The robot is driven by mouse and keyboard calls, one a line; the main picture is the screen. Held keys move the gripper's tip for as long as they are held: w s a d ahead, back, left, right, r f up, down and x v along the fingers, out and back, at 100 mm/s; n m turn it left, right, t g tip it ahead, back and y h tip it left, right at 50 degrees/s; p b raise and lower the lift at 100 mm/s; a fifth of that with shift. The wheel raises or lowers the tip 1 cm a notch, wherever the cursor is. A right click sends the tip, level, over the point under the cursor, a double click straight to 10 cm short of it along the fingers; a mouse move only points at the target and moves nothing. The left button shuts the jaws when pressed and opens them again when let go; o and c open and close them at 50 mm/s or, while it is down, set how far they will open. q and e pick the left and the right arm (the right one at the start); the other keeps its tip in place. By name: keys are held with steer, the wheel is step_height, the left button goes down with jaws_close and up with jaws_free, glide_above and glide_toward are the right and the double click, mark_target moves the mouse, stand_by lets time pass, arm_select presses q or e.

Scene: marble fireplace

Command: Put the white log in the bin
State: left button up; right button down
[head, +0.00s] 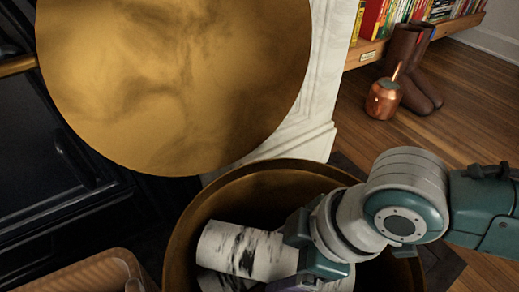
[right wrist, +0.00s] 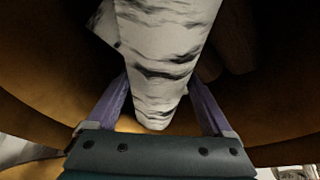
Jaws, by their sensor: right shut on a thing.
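The white log (head: 248,250), birch-like with black marks, is inside the mouth of the round bronze bin (head: 183,232) in the head view. My right gripper (head: 305,268) reaches into the bin from the right and is shut on the log's near end. In the right wrist view the log (right wrist: 162,50) runs between the two purple fingers of my right gripper (right wrist: 160,100), with the bin's brown inner wall (right wrist: 45,85) around it. Another pale log piece (head: 216,281) shows below it in the head view. The log's gripped end is partly hidden. My left gripper is out of view.
A large round gold disc (head: 175,80) stands just behind the bin. A black fireplace front (head: 50,180) is at left, with a wicker edge (head: 85,275) below. A copper pot (head: 383,99) and brown boots (head: 410,65) stand on the wood floor at upper right.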

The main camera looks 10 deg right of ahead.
steer(key=shift+f+b, duration=0.5)
steer(key=shift+f, duration=0.75)
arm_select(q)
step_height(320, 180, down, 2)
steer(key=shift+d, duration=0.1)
arm_select(e)
jaws_free()
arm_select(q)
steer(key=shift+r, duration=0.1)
arm_select(e)
steer(key=shift+r, duration=0.1)
steer(key=p+v, duration=0.9)
steer(key=v, duration=0.3)
steer(key=shift+a+r+p, duration=0.1)
steer(key=shift+a+p, duration=0.05)
steer(key=shift+p, duration=0.2)
steer(key=s+a+r+m+t, duration=0.1)
steer(key=s+a+r+m, duration=0.25)
steer(key=r, duration=0.35)
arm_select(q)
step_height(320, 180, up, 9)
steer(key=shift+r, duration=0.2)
arm_select(e)
steer(key=s+d+r+m+h, duration=0.3)
steer(key=d+m, duration=0.4)
steer(key=d, duration=0.3)
steer(key=shift+s+h, duration=0.4)
steer(key=shift+s, duration=0.35)
